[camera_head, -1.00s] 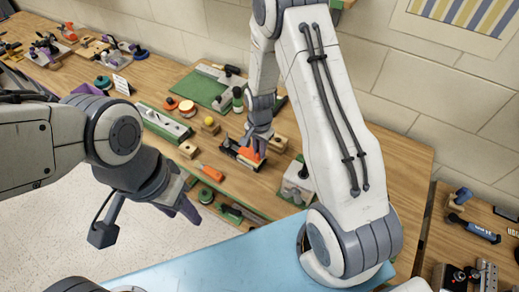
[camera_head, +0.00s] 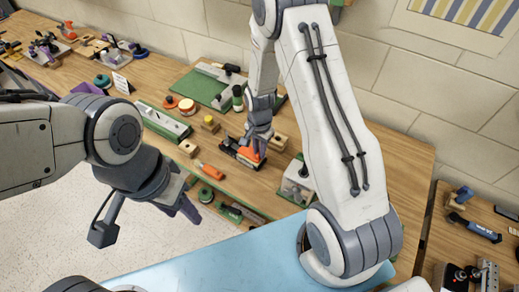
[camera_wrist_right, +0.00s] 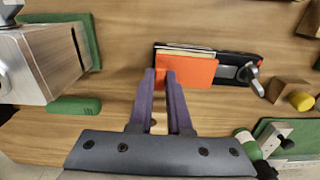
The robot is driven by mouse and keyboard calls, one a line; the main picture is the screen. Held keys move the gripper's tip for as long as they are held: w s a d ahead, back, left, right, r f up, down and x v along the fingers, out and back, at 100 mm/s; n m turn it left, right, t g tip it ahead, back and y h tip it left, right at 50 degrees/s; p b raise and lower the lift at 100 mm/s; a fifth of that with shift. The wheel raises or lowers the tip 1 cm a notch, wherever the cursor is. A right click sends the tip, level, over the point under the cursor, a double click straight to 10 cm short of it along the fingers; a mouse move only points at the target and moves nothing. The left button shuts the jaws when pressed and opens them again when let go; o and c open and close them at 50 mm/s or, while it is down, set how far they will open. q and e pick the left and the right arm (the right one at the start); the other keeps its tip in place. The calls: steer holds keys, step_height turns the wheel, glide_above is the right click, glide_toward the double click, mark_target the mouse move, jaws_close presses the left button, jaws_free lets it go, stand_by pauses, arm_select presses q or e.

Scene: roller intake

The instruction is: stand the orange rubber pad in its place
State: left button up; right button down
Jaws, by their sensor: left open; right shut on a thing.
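The orange rubber pad (camera_wrist_right: 196,72) is upright in the right wrist view, its left end between the purple fingers of my right gripper (camera_wrist_right: 161,74). It also shows in the head view (camera_head: 249,155), partly hidden by that gripper (camera_head: 256,142). My right gripper is shut on the pad. The pad stands at the near side of a dark fixture (camera_wrist_right: 240,62) with a metal lever and pale layers behind the pad. I cannot tell whether its lower edge is seated. My left gripper (camera_head: 181,205) is open and empty, left of the bench edge.
A metal-and-green device (camera_wrist_right: 42,62) stands left of the fixture in the wrist view. A wooden block with a yellow knob (camera_wrist_right: 300,101) is at the right. An orange-handled tool (camera_head: 210,171) lies near the front bench edge. A light blue surface (camera_head: 200,270) is in front.

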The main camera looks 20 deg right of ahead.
steer(key=shift+f+b, duration=0.45)
steer(key=shift+f, duration=0.25)
steer(key=c, duration=1.2)
jaws_free()
steer(key=shift+r, duration=0.1)
steer(key=shift+r+p, duration=1.25)
steer(key=shift+r, duration=0.25)
steer(key=o, duration=0.6)
